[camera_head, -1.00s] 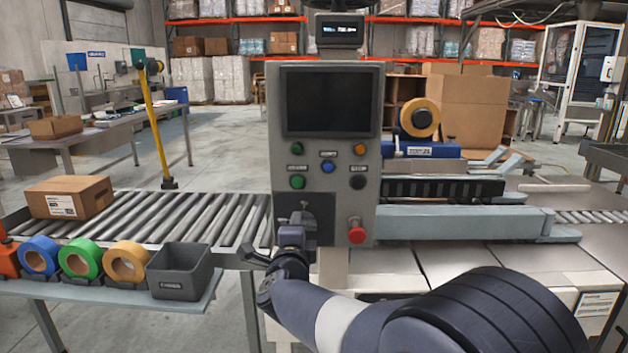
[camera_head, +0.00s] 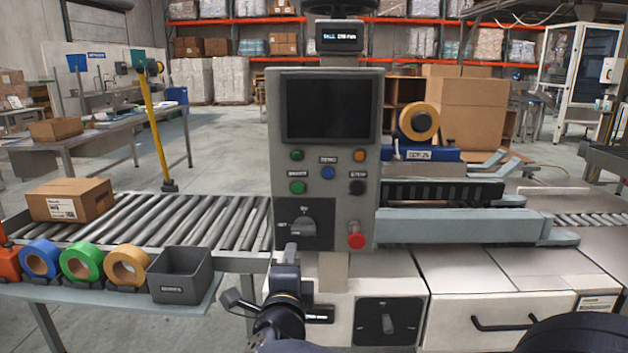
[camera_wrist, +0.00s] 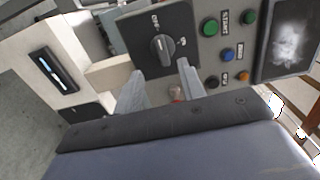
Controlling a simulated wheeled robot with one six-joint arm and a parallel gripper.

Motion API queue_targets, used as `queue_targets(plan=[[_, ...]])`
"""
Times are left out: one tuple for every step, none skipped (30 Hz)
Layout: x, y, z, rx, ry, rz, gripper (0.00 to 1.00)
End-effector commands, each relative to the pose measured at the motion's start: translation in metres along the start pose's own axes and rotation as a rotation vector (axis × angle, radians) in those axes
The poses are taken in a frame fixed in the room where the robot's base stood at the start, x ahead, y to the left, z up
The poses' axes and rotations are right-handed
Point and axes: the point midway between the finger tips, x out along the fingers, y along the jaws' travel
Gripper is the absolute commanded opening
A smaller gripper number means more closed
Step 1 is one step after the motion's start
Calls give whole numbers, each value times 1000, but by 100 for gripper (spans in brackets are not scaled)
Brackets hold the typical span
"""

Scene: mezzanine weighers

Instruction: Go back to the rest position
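My gripper (camera_head: 290,262) is in front of and below the grey control panel (camera_head: 361,130), near its lower left. In the wrist view its two fingers (camera_wrist: 159,75) stand apart with nothing between them. The grey rotary switch (camera_head: 301,224) on the panel's dark plate is clear of the fingers; the wrist view shows its knob (camera_wrist: 162,47) just beyond the fingertips, with ON and OFF marks beside it. My arm runs down to the bottom edge of the head view, where much of it is out of frame.
A roller conveyor (camera_head: 150,216) with a cardboard box (camera_head: 70,199) lies left. A shelf holds tape rolls (camera_head: 82,262) and a dark bin (camera_head: 180,274). A red button (camera_head: 356,241) is on the panel. A cabinet with a black handle (camera_head: 503,325) stands below right.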

Motion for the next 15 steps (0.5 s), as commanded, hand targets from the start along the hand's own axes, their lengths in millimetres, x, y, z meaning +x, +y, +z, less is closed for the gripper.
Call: queue_targets(plan=[[-8,-1,0,0,-2,0,38],[4,1,-1,0,4,0,38],[14,2,-1,0,6,0,38],[20,2,-2,0,7,0,38],[26,2,-2,1,6,1,38],[34,2,-1,0,6,0,38],[40,2,-2,0,5,0,38],[46,2,-1,0,5,1,38],[54,2,-1,1,6,0,38],[61,2,-2,1,5,0,38],[67,2,-1,0,4,0,38],[75,1,-1,0,5,-1,38],[81,2,-2,0,5,0,38],[87,1,-1,1,4,0,38],[94,1,-1,1,5,0,38]])
